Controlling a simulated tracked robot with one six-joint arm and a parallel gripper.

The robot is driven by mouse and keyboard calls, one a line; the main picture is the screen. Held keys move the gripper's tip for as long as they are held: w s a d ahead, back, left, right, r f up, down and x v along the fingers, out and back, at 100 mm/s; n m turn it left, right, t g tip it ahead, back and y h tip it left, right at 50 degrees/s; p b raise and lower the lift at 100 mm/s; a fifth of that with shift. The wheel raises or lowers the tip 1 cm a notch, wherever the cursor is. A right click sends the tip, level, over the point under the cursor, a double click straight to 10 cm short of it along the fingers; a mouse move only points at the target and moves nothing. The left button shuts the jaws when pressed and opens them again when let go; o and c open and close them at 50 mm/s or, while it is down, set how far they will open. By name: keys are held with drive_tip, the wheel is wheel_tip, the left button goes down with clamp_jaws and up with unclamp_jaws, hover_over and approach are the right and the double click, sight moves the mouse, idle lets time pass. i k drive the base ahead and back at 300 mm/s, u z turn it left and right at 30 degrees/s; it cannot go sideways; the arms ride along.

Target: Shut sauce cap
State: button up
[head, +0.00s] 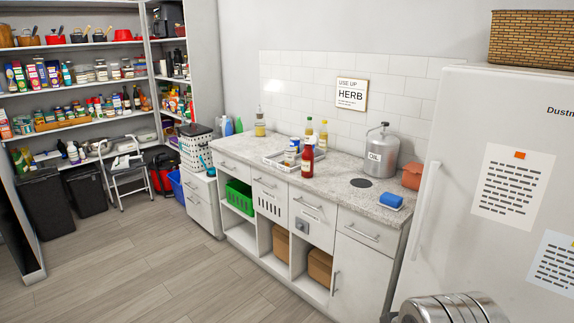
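A red sauce bottle (307,164) stands upright near the front edge of the speckled counter (340,184), in front of a tray. Its narrow neck points up; it is too small to tell whether its cap is open or shut. My gripper is not in view.
A white tray (270,157) with small containers and oil bottles (323,136) stand behind the sauce bottle. A fridge (480,170) bounds the right. The wooden floor (150,275) is clear.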

sight(313, 139)
drive_tip(key=u, duration=0.25)
drive_tip(key=i, duration=2.6)
drive_tip(key=z, duration=0.3)
